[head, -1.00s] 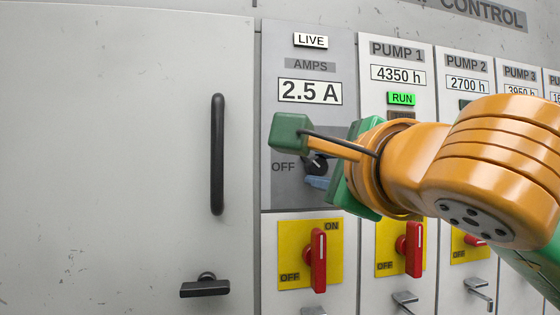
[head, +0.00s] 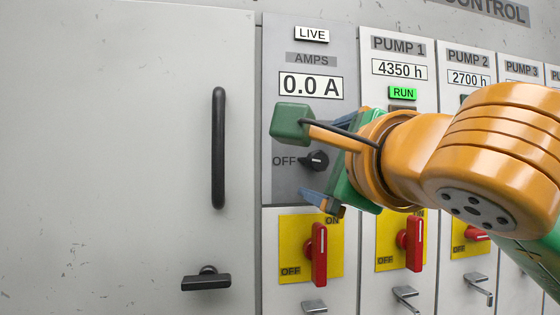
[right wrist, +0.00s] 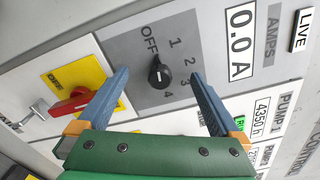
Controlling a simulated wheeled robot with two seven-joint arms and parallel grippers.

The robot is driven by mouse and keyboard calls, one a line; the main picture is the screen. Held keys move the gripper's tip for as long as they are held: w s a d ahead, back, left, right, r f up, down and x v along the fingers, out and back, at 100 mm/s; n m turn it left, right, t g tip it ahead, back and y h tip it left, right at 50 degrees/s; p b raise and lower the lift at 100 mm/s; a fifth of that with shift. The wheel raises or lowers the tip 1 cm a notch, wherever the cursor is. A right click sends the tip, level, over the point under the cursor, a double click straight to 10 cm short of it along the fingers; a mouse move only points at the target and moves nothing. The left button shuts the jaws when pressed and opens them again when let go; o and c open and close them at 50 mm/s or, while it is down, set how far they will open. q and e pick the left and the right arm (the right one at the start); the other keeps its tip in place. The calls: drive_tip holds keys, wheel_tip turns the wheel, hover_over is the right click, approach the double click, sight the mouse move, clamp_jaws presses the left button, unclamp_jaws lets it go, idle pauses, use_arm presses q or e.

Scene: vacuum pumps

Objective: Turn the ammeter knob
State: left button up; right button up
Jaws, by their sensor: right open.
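The black ammeter knob (head: 316,160) sits on the grey AMPS panel (head: 286,190), right of the word OFF. Its narrow end appears to point toward OFF. In the right wrist view the knob (right wrist: 159,72) shows whole, with OFF and the numbers 1 to 4 around it. The ammeter display (head: 311,86) reads 0.0 A, and the LIVE lamp above it is lit white. My right gripper (right wrist: 160,76) is open, its two blue fingers apart on either side of the knob and not touching it. My left gripper is out of view.
Below the ammeter is a red switch (head: 319,254) on a yellow plate. Pump panels with more red switches stand to the right; PUMP 1 shows a green RUN lamp (head: 403,93). A cabinet door with a black handle (head: 218,148) fills the left.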

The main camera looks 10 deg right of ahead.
drive_tip(key=shift+s, duration=0.15)
drive_tip(key=shift+s+b, duration=0.4)
drive_tip(key=shift+s, duration=0.45)
drive_tip(key=shift+s, duration=0.2)
drive_tip(key=s+b, duration=0.1)
drive_tip(key=s, duration=0.4)
drive_tip(key=shift+s+d, duration=0.1)
drive_tip(key=shift+s, duration=0.25)
